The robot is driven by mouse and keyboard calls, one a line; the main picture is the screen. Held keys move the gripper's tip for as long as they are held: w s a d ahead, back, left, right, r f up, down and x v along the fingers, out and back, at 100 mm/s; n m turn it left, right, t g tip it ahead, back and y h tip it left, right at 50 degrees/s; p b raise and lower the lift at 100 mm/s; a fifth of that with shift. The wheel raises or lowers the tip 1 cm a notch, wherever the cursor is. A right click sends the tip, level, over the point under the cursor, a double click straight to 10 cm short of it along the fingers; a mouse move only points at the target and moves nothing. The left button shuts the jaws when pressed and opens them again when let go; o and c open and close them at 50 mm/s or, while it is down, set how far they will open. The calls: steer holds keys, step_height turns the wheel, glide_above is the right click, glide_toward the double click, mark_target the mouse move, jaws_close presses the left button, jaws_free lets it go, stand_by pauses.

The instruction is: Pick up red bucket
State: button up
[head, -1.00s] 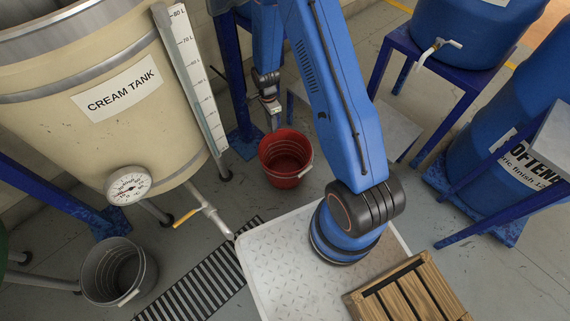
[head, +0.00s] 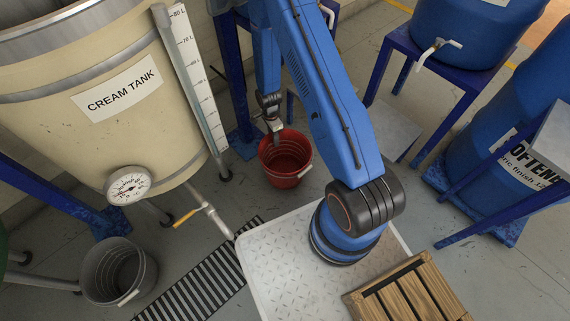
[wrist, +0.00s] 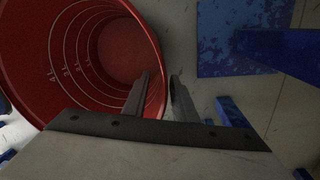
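The red bucket (head: 283,177) stands upright on the floor between the cream tank and my arm. Its inside, with white level marks, fills the left of the wrist view (wrist: 90,45). My gripper (head: 276,136) points down at the bucket's far-left rim. In the wrist view my gripper (wrist: 160,80) has its fingers apart, the left one over the bucket's inside and the right one outside the wall, with the rim showing between them. Whether either finger touches the wall cannot be told.
The cream tank (head: 85,130) and its tap pipe (head: 210,212) are to the left. A grey bucket (head: 118,272) stands at lower left by a floor grate (head: 200,285). Blue barrels (head: 465,35) on stands are at right. A wooden crate (head: 408,292) is in front.

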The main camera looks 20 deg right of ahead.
steer(key=shift+f, duration=0.8)
steer(key=shift+s, duration=0.1)
jaws_close()
stand_by(0.7)
